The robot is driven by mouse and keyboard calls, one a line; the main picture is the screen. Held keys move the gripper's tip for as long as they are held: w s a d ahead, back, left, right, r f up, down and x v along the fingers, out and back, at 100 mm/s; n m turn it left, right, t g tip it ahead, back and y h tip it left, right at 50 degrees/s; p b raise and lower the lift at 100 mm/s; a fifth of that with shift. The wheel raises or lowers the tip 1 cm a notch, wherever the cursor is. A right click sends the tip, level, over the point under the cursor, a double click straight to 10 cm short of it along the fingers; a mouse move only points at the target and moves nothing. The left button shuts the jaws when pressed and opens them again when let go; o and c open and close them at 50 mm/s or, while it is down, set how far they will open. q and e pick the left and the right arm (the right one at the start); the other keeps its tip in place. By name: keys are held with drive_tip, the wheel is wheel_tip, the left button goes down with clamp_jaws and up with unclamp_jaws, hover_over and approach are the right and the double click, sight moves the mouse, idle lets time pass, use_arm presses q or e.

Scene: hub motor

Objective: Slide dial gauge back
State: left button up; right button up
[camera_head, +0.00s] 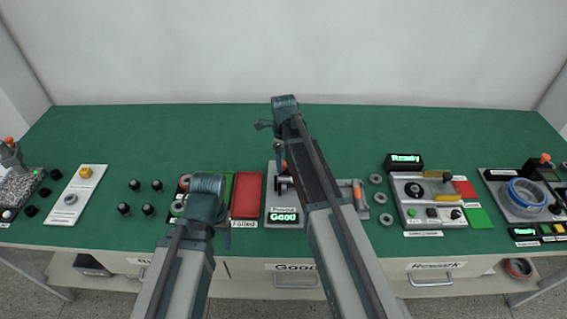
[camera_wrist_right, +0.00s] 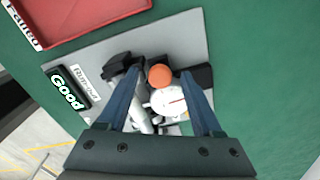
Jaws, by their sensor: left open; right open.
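The run-out stand's grey base (camera_wrist_right: 185,45) has a dial gauge (camera_wrist_right: 168,102) with a white round face and an orange cap (camera_wrist_right: 158,76). My right gripper (camera_wrist_right: 162,78) is open over the stand, its blue fingers on either side of the gauge; contact cannot be told. In the head view an orange bit (camera_head: 284,165) shows beside my right arm, which hides most of the stand. The sign (camera_head: 283,217) on the stand reads "Good". My left gripper (camera_head: 203,190) hangs over the table left of the stand; its fingers are mostly hidden below the wrist.
A red tray (camera_head: 247,195) lies just left of the stand. Grey rings (camera_head: 380,198) lie to its right, before another station (camera_head: 430,200) marked "Ready". The green table (camera_head: 400,128) is clear at the back.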

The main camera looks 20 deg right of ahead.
drive_tip(key=shift+c, duration=0.4)
clamp_jaws()
idle(0.7)
